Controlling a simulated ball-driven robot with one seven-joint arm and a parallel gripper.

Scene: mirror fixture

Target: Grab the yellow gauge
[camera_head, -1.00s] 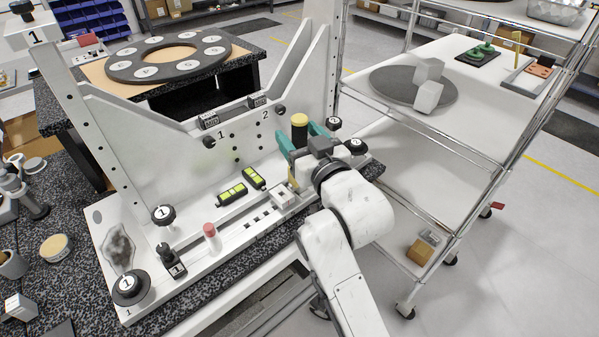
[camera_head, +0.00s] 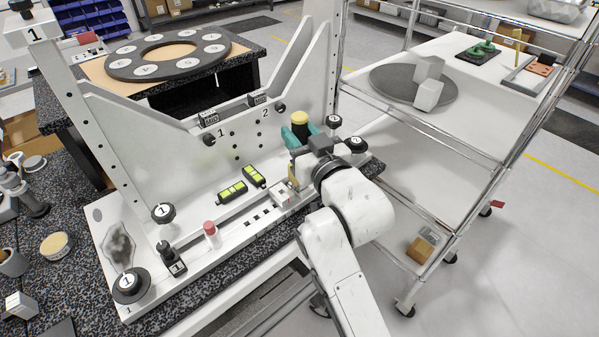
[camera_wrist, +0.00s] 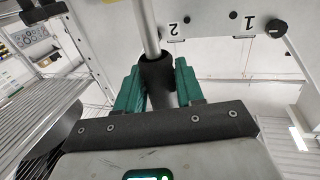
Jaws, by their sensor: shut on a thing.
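The yellow gauge (camera_head: 300,118) has a yellow cap on a dark cylindrical body and stands near the right end of the white fixture in the head view. My gripper (camera_head: 302,136) has teal fingers, one on each side of the gauge's dark body below the cap, and is shut on it. In the wrist view, the dark cylinder (camera_wrist: 157,72) sits between the two teal fingers of my gripper (camera_wrist: 160,88). The yellow cap does not show there. My gripper and wrist hide the gauge's lower end in the head view.
The white fixture's upright plate (camera_head: 190,165) stands behind the gauge. Black knobs (camera_head: 333,121) (camera_head: 355,145) are close on the right. A wire-frame cart (camera_head: 420,130) stands to the right.

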